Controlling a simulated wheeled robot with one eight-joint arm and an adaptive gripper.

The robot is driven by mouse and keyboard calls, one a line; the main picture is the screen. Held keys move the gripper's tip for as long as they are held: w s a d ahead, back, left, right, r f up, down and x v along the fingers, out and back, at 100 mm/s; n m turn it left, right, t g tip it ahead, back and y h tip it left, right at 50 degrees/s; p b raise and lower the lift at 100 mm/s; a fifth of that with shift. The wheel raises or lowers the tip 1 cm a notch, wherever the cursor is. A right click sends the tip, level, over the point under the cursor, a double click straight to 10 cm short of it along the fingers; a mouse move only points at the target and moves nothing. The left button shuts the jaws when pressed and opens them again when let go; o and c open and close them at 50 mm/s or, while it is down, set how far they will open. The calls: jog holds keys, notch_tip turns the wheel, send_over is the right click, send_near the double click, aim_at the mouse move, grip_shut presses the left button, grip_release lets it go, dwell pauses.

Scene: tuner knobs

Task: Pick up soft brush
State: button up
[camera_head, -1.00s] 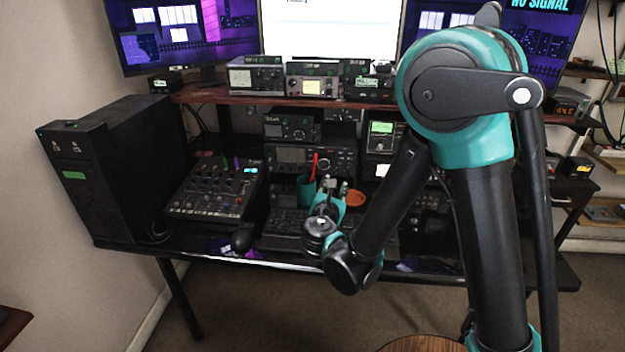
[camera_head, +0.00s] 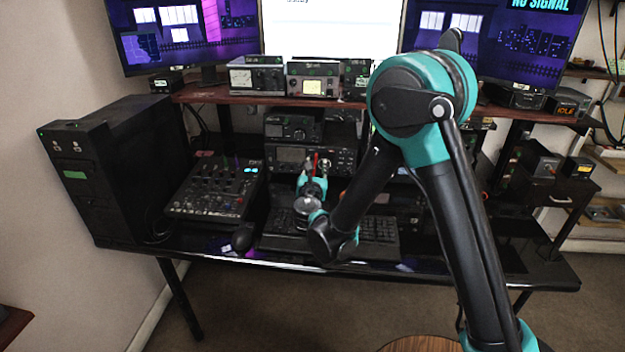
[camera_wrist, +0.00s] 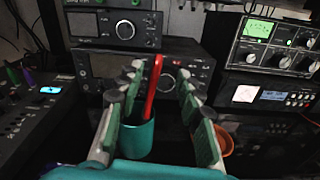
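A slim red item (camera_wrist: 152,90) with a curved top stands up out of a teal cup (camera_wrist: 137,138) in the wrist view. It is the only brush-like thing I can make out; its lower end is hidden in the cup. It shows as a small red streak in the head view (camera_head: 316,160). My gripper (camera_wrist: 160,76) is open, with one finger on each side of the red item and apart from it. In the head view my gripper (camera_head: 315,165) covers most of the cup.
An orange bowl (camera_wrist: 225,142) stands right of the cup. Radio units (camera_wrist: 185,65) stand close behind it. A mixer (camera_head: 213,188) is to the left, and a keyboard (camera_head: 378,229) lies in front. A shelf (camera_head: 215,97) with more instruments runs above.

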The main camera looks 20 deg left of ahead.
aim_at(316, 159)
jog(key=shift+a+x, duration=0.1)
jog(key=shift+x, duration=1.3)
jog(key=shift+a+x, duration=0.15)
jog(key=shift+x, duration=1.2)
jog(key=shift+f, duration=0.1)
grip_shut()
